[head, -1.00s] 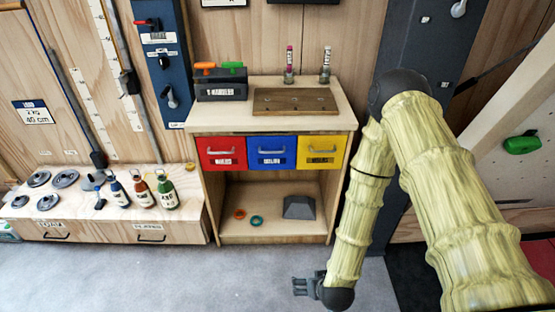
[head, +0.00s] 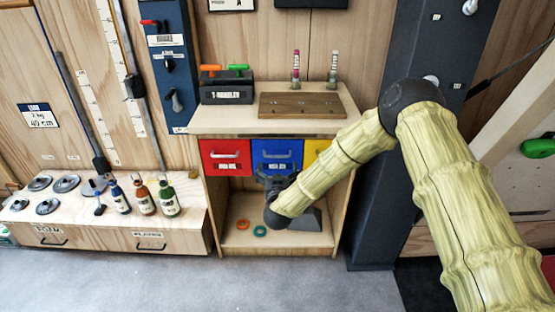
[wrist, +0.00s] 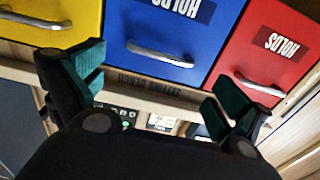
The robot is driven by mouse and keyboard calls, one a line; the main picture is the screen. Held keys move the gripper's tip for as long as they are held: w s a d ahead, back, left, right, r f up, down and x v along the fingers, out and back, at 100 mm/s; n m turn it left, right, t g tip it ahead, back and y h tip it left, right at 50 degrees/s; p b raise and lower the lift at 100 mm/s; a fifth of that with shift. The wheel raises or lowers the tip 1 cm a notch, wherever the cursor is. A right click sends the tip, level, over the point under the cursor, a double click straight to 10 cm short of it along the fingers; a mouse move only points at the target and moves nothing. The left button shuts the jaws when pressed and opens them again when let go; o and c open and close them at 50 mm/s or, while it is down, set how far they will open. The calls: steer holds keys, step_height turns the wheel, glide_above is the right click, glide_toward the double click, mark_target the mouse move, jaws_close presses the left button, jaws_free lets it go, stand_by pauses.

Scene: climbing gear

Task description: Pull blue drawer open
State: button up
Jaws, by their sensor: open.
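The blue drawer (head: 277,155) is the middle of three drawers under the bench top and looks shut. Its silver bar handle (head: 276,155) shows in the head view. In the wrist view the blue drawer (wrist: 180,30) fills the middle, with its handle (wrist: 160,54) between and beyond my fingertips. My gripper (wrist: 155,85) is open and empty, its two dark green fingers spread apart. In the head view my gripper (head: 273,180) is just in front of the blue drawer's lower edge. Whether it touches the drawer cannot be told.
The red drawer (head: 226,157) is left of the blue one. The yellow drawer (head: 313,152) is on the right, partly hidden by my arm. Below, the open shelf (head: 285,239) holds an orange ring, a teal ring and a grey block. The bench top (head: 225,121) is above.

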steer(key=w, duration=0.6)
steer(key=shift+w, duration=0.3)
